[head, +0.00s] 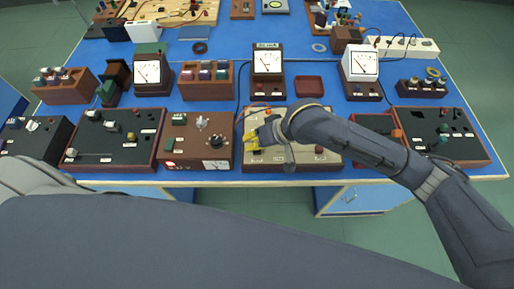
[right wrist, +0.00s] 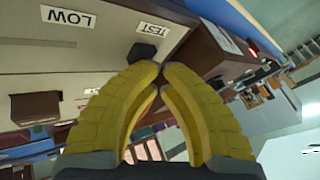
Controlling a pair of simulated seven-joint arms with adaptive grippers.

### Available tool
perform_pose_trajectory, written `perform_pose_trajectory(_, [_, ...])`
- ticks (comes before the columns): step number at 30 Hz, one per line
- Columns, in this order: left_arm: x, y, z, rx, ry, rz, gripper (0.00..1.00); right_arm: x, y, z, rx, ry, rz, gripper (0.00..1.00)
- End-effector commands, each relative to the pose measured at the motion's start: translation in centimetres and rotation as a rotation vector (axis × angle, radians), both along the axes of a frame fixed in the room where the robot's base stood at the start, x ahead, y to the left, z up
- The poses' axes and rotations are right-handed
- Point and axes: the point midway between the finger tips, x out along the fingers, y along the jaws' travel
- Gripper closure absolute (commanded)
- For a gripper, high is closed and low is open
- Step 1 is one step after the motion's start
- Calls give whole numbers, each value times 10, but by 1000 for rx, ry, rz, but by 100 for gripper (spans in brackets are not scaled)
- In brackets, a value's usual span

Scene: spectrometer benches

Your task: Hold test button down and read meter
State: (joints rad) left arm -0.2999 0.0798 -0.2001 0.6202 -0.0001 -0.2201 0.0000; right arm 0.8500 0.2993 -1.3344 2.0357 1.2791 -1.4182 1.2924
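A beige panel box (head: 264,164) stands at the front middle of the bench. My right gripper (head: 250,138) is over its left part, fingers pointing left. In the right wrist view its yellow fingers (right wrist: 161,68) are closed together with nothing between the tips. The tips are right by a black test button (right wrist: 141,51) labelled TEST; I cannot tell whether they touch or press it. A white-faced meter (head: 268,59) stands upright behind the panel, its needle too small to read. Two similar meters stand at left (head: 147,72) and right (head: 361,62). My left gripper is out of view.
A brown box with knobs (head: 183,153) stands close to the left of the panel. A dark box (head: 437,117) is at the right. A red tray (head: 309,86) lies behind the panel. Bare blue bench top shows between the rows, with thin cables crossing it.

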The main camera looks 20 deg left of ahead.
Motion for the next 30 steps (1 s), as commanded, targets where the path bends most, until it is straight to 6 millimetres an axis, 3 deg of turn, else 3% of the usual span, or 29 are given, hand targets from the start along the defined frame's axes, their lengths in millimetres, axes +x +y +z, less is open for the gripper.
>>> perform_pose_trajectory(20, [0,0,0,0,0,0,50,0,0,0,-1,0,0,100])
perform_pose_trajectory(30, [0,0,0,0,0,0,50,0,0,11,0,-1,1,100])
